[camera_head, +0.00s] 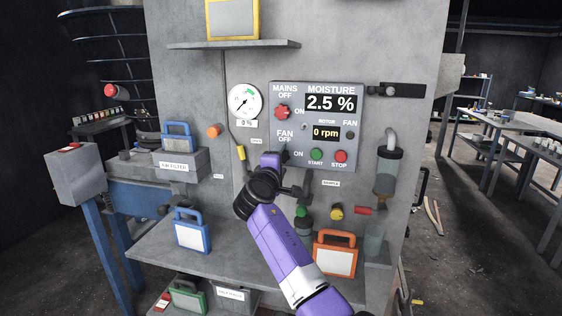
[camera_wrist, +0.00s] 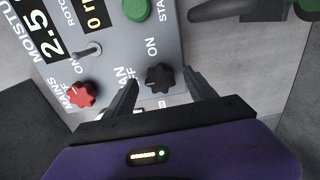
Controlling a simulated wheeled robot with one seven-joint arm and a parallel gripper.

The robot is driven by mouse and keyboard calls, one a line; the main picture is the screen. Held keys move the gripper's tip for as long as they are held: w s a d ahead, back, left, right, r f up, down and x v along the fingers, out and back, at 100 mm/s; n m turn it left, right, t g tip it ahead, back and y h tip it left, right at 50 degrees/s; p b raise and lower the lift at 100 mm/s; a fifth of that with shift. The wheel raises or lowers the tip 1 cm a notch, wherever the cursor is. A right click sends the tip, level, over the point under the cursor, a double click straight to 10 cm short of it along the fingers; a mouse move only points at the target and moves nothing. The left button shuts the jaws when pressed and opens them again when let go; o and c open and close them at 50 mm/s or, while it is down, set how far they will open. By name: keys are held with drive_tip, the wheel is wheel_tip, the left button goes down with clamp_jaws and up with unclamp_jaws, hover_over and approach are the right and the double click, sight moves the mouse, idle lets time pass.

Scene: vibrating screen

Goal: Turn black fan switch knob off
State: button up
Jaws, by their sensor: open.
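The black fan switch knob (camera_wrist: 160,78) is on the grey control panel (camera_wrist: 110,45), between the OFF and ON labels, in the wrist view. My gripper (camera_wrist: 162,86) is open, with one finger on each side of the knob. I cannot tell whether the fingers touch it. In the head view my gripper (camera_head: 284,160) is at the panel's lower left and hides most of the fan knob. The panel (camera_head: 360,110) shows 2.5 % moisture and 0 rpm rotor.
The green start button (camera_head: 316,154) and red stop button (camera_head: 340,156) are to the right. A gauge (camera_head: 244,101) is left of the panel. A shelf (camera_head: 150,250) with framed filters lies below.

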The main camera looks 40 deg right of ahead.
drive_tip(key=b+v, duration=0.1)
drive_tip(key=v, duration=0.6)
drive_tip(key=shift+a, duration=0.1)
idle(0.4)
